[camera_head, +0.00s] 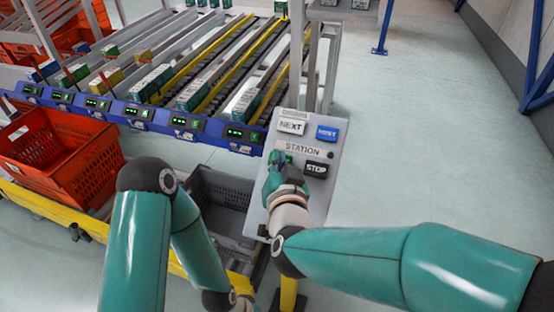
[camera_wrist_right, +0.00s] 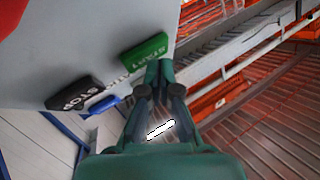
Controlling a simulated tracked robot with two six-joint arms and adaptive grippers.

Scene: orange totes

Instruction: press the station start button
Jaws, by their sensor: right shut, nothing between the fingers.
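The grey station panel (camera_head: 318,200) stands at the front right of the racking, with NEXT, blue, green and black STOP buttons. The green START button (camera_wrist_right: 144,55) shows clearly in the wrist view; in the head view my right gripper mostly covers it. My right gripper (camera_head: 279,158) is shut and empty over the panel's left side. In the wrist view its fingertips (camera_wrist_right: 158,70) are right at the START button's edge; I cannot tell whether they touch. The black STOP button (camera_head: 316,169) is to the right. My left arm reaches down at the left; its gripper is out of view.
The white NEXT button (camera_head: 291,127) and a blue button (camera_head: 327,133) are higher on the panel. An orange tote (camera_head: 60,150) is at the left, a grey tote (camera_head: 225,190) beside the panel. Flow racks with cartons stand behind. The floor to the right is clear.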

